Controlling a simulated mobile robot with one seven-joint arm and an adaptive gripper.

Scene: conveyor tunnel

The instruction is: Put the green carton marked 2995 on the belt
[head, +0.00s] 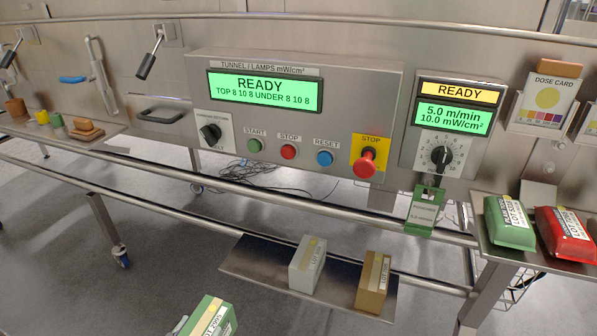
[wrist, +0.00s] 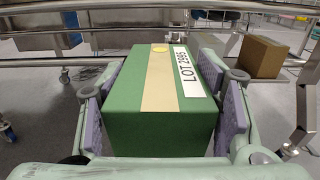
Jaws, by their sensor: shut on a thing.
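The green carton (wrist: 150,130) is held between the pads of my gripper (wrist: 162,100), which is shut on it from both sides. Its top carries a tan strip, a yellow dot and a white label that seems to read LOT 2995. The carton also shows at the bottom edge of the head view (head: 212,316), low in front of the panel and partly cut off by the frame. It looks raised above the grey floor. I cannot clearly make out a belt in either view.
A steel shelf (head: 245,262) bears a grey carton (head: 307,265) and a brown carton (head: 374,282). A long rail runs above it. A right-hand shelf holds a green pouch (head: 510,222) and a red pouch (head: 565,233). The control panel (head: 300,115) reads READY; a red stop knob (head: 367,164) protrudes.

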